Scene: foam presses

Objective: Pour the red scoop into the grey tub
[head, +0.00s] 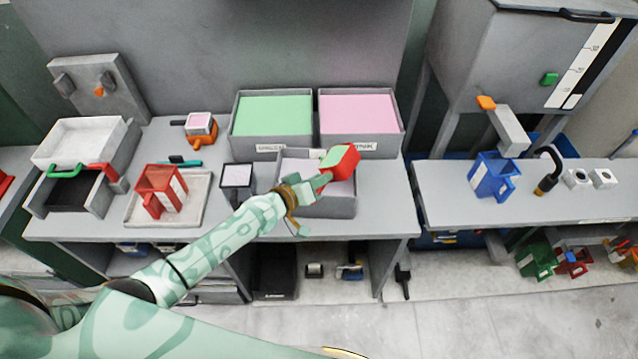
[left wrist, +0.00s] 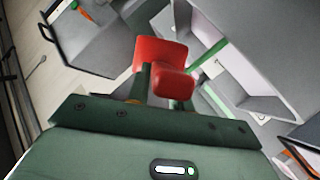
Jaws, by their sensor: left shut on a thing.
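The red scoop (head: 346,168) is in my left gripper (head: 318,185), which is shut on it. It is held above the grey tub (head: 330,208), near the tub's right back part. A pale green face shows on the scoop's left side, apparently its filling; the scoop looks tilted. The tub's inside is partly hidden by my gripper and arm; what shows is pale grey. In the left wrist view the red scoop (left wrist: 160,55) sits between the fingers (left wrist: 160,85), with a green strip beside it that I cannot identify. My right gripper is not in view.
A green-filled bin (head: 272,117) and a pink-filled bin (head: 360,112) stand directly behind the tub. A small dark container (head: 237,178) stands left of it. A red jug (head: 160,190) is on a tray further left. A blue jug (head: 492,177) stands on the right table.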

